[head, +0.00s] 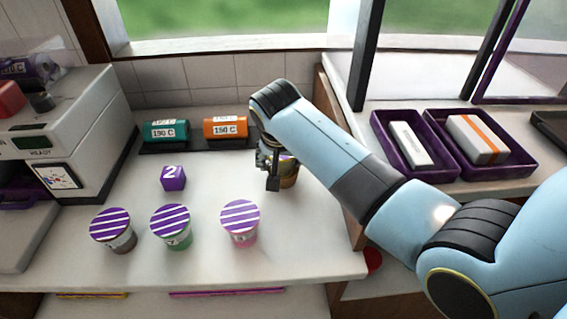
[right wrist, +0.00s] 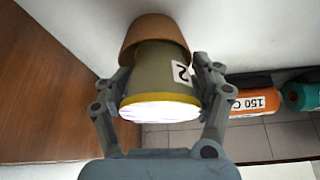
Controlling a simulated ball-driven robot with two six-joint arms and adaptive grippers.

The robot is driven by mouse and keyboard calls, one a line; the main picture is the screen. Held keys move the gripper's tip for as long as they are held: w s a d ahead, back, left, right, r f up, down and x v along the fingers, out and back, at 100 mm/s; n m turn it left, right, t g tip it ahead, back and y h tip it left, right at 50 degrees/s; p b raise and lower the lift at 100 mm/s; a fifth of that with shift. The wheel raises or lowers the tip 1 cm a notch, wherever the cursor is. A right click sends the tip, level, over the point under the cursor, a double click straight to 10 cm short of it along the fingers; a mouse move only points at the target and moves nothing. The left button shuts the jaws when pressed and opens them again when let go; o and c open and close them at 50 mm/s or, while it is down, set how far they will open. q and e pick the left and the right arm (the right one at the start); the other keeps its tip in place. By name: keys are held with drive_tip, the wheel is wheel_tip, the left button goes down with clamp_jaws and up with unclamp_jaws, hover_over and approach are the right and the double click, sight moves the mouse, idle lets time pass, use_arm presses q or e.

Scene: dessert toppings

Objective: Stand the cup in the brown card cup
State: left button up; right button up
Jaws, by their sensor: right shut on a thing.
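The cup (right wrist: 152,65) is olive-grey with a yellow rim, a pale top and a white label reading 2. My right gripper (right wrist: 160,92) is shut on its sides; the gripper also shows in the head view (head: 270,178). The brown card cup (right wrist: 155,32) is around the cup's lower end in the right wrist view. I cannot tell whether the cup rests on its bottom. In the head view the brown card cup (head: 290,182) is mostly hidden behind my right gripper. My left gripper is not in view.
Three striped-lid cups stand at the counter's front: brown (head: 113,230), green (head: 171,227) and pink (head: 240,223). A purple cube (head: 173,178) sits behind them.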

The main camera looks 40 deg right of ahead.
drive_tip(key=shift+s+f, duration=0.55)
drive_tip(key=shift+f, duration=0.3)
drive_tip(key=o, duration=1.4)
drive_tip(key=shift+c, duration=0.2)
drive_tip(key=o, duration=0.5)
drive_tip(key=shift+d, duration=0.2)
drive_tip(key=shift+a+r, duration=0.15)
drive_tip(key=shift+r, duration=0.15)
drive_tip(key=v, duration=1.1)
drive_tip(key=shift+w+r, duration=0.2)
drive_tip(key=shift+r, duration=0.2)
drive_tip(key=shift+f, duration=0.1)
